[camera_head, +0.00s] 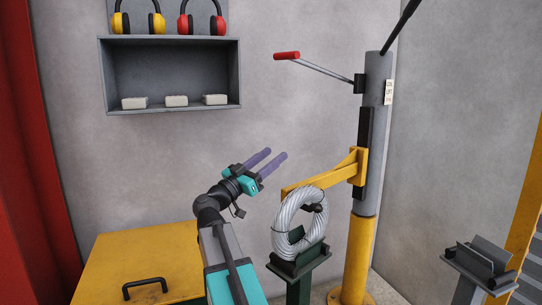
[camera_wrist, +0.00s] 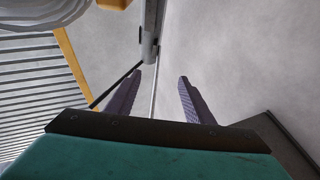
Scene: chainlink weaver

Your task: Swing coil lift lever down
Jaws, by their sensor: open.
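The lift lever is a thin grey rod with a red handle (camera_head: 287,55). It reaches left and slightly up from a dark pivot on the grey post (camera_head: 374,130). My gripper (camera_head: 277,154) is open and empty, below the red handle in the head view and apart from it. A yellow lift arm (camera_head: 320,172) on the post reaches to the pale wire coil (camera_head: 283,238), which stands upright on a dark green stand. In the wrist view, my gripper's two purple fingers (camera_wrist: 160,80) are spread with nothing between them. The red handle cannot be made out there.
A wall shelf (camera_head: 170,106) with several pale blocks and ear defenders above stands at upper left. A yellow cabinet (camera_head: 125,258) is at lower left. A dark stand (camera_head: 480,262) is at lower right. The wall space between my gripper and the red handle looks clear.

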